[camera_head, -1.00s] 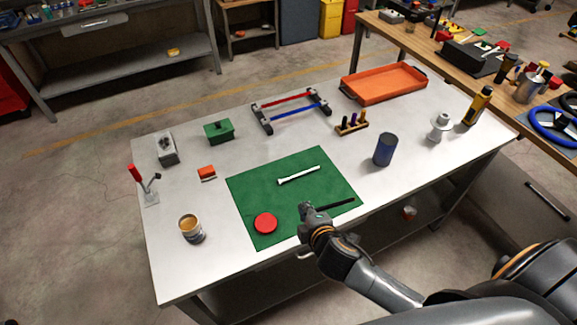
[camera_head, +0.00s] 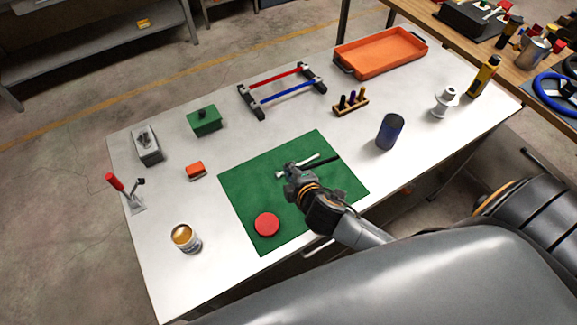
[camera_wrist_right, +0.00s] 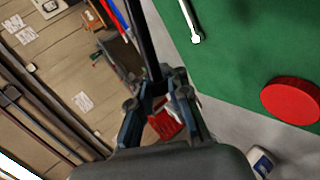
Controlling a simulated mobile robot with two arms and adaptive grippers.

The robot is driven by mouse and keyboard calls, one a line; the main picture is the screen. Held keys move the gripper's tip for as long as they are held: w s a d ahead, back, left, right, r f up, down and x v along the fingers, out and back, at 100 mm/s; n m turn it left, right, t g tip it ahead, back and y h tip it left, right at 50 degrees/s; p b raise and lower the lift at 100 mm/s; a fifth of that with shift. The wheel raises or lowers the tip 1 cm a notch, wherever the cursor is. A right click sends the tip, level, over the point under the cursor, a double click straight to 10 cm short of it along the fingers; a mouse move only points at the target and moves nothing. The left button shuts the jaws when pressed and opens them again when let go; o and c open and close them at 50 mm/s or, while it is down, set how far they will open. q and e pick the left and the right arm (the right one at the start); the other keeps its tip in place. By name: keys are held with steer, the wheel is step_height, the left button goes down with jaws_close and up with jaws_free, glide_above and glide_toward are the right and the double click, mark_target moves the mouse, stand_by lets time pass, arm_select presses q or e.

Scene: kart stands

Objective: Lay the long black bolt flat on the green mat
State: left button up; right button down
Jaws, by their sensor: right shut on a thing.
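The long black bolt (camera_head: 328,161) is held by one end in my right gripper (camera_head: 290,174) and points right in the head view, over the green mat (camera_head: 262,178). In the right wrist view the black bolt (camera_wrist_right: 143,38) runs up from between the shut jaws (camera_wrist_right: 158,98). I cannot tell its exact height above the mat. A white bolt (camera_head: 311,161) lies on the mat close to the held bolt, partly hidden by the gripper; it also shows in the wrist view (camera_wrist_right: 190,20). My left gripper is not in view.
A red disc (camera_head: 267,224) lies on the mat's front left part. An orange block (camera_head: 195,170) and a tin (camera_head: 185,238) are to the left. The mat's left part is bare.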

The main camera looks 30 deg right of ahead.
step_height(320, 180, down, 6)
steer(key=b, duration=0.5)
steer(key=shift+r+b, duration=0.2)
steer(key=shift+b, duration=0.2)
steer(key=shift+f+b, duration=0.5)
steer(key=shift+f, duration=0.25)
steer(key=shift+w+f+b, duration=0.1)
steer(key=shift+f+b, duration=0.25)
steer(key=shift+f, duration=0.25)
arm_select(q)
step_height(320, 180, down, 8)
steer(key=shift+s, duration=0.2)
arm_select(e)
steer(key=c, duration=1.2)
jaws_free()
